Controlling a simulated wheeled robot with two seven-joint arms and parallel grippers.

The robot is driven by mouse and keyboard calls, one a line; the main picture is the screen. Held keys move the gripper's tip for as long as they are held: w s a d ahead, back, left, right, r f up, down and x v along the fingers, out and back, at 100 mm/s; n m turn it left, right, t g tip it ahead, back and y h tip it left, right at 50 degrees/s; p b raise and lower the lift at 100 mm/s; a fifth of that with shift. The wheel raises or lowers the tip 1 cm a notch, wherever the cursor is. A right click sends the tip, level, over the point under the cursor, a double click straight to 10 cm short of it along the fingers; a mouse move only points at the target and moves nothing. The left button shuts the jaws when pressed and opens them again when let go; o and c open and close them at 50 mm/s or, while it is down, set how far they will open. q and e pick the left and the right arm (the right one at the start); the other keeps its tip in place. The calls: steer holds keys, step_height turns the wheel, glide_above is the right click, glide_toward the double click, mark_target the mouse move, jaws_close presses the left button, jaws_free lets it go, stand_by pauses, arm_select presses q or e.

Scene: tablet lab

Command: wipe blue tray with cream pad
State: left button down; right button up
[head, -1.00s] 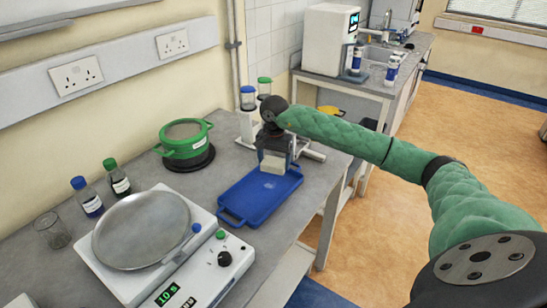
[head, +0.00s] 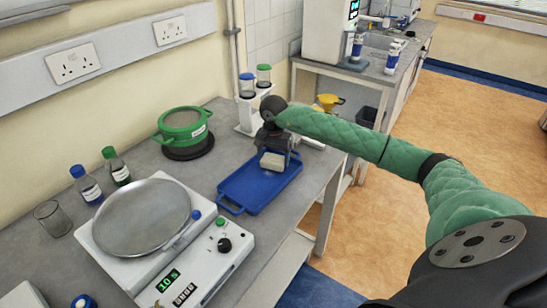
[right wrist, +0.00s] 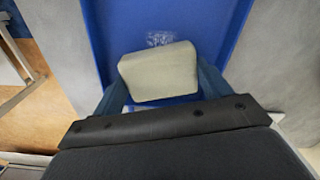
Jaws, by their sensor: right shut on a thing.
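The blue tray (head: 245,196) lies on the grey bench in the head view, with its handle end toward the front. My right gripper (head: 274,152) is over the far part of the tray and shut on the cream pad (head: 271,161). In the right wrist view the cream pad (right wrist: 160,72) sits between the fingers, above or on the blue tray (right wrist: 115,25); I cannot tell if it touches. A pale smudge (right wrist: 158,39) shows on the tray just beyond the pad. My left gripper is not in view.
A hotplate with a round metal plate (head: 142,217) stands left of the tray. A green pot (head: 184,132) is behind it to the left. A white stand with blue and green capped bottles (head: 247,88) is just behind my gripper. The bench's right edge is close to the tray.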

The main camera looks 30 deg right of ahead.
mark_target(267, 175)
steer(key=shift+f, duration=0.1)
steer(key=shift+f+b, duration=0.95)
steer(key=shift+b, duration=0.05)
stand_by(0.3)
steer(key=shift+a, duration=0.15)
steer(key=shift+s+a+r+b, duration=0.1)
steer(key=shift+s+a+b, duration=0.2)
steer(key=shift+a, duration=0.5)
steer(key=shift+s+a+r+b, duration=0.1)
steer(key=shift+s+a+b, duration=0.2)
steer(key=shift+a, duration=0.5)
steer(key=shift+f+b, duration=0.25)
steer(key=shift+b, duration=0.25)
steer(key=shift+w+d+f+b, duration=0.1)
steer(key=shift+w+d+b, duration=0.15)
steer(key=shift+d+b, duration=0.5)
steer(key=shift+w+d+f+b, duration=0.1)
steer(key=shift+w+d+b, duration=0.15)
steer(key=shift+d+b, duration=0.45)
steer(key=shift+d, duration=0.2)
